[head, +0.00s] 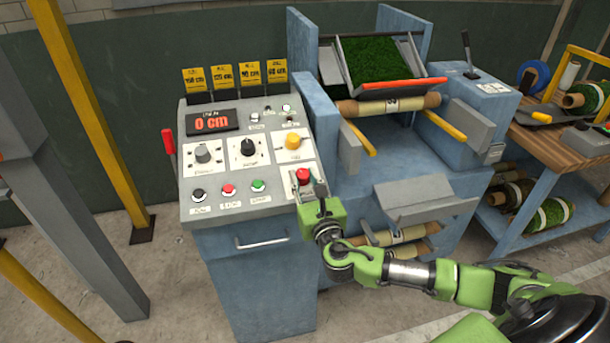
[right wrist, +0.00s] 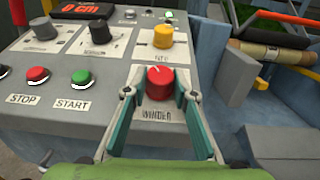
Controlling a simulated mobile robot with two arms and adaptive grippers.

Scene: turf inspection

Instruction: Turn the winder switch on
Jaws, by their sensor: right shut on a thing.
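The winder switch is a red round knob (head: 303,174) on a white plate at the lower right of the grey control panel (head: 228,211). In the right wrist view the knob (right wrist: 159,83) sits above the label WINDER, between the fingers of my right gripper (right wrist: 160,98). The right gripper (head: 310,188) is shut on the knob, with a teal-padded finger on each side. I cannot tell for sure which way the knob points. My left gripper is not in view.
Left of the switch are a green START button (right wrist: 82,77) and a red STOP button (right wrist: 37,74). A yellow knob (right wrist: 163,37) is just above. The display (head: 212,121) reads 0 cm. The blue machine (head: 365,190) with a turf roll stands right; a wooden bench (head: 560,143) is beyond.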

